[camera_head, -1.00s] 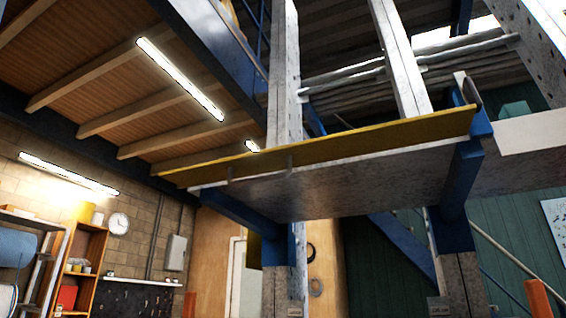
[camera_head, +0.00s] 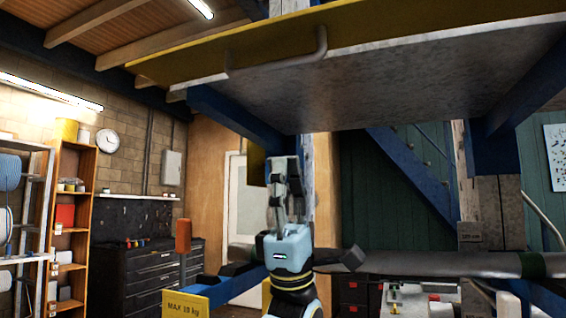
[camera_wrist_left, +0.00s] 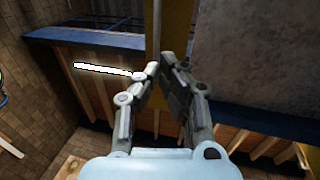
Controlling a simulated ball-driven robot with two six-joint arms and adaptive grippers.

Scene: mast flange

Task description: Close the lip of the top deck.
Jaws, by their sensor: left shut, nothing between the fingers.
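The top deck (camera_head: 400,92) is a grey speckled platform seen from below, across the upper part of the head view. Its lip (camera_head: 420,28) is a long yellow plate along the near edge, with a grey bar handle (camera_head: 318,48) on it. I cannot tell the lip's exact angle. My left gripper (camera_head: 286,160) points up below the deck, shut and empty, apart from the handle in the picture. In the left wrist view the closed fingertips (camera_wrist_left: 157,64) overlap a yellow strip (camera_wrist_left: 178,28), with a grey panel (camera_wrist_left: 255,50) to the right. My right gripper is out of view.
Blue brackets (camera_head: 235,122) and posts support the deck. A yellow "MAX 10 kg" plate (camera_head: 185,303) and an orange post (camera_head: 183,235) stand low left. Shelves (camera_head: 72,215) and a dark tool cabinet (camera_head: 145,270) are farther back.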

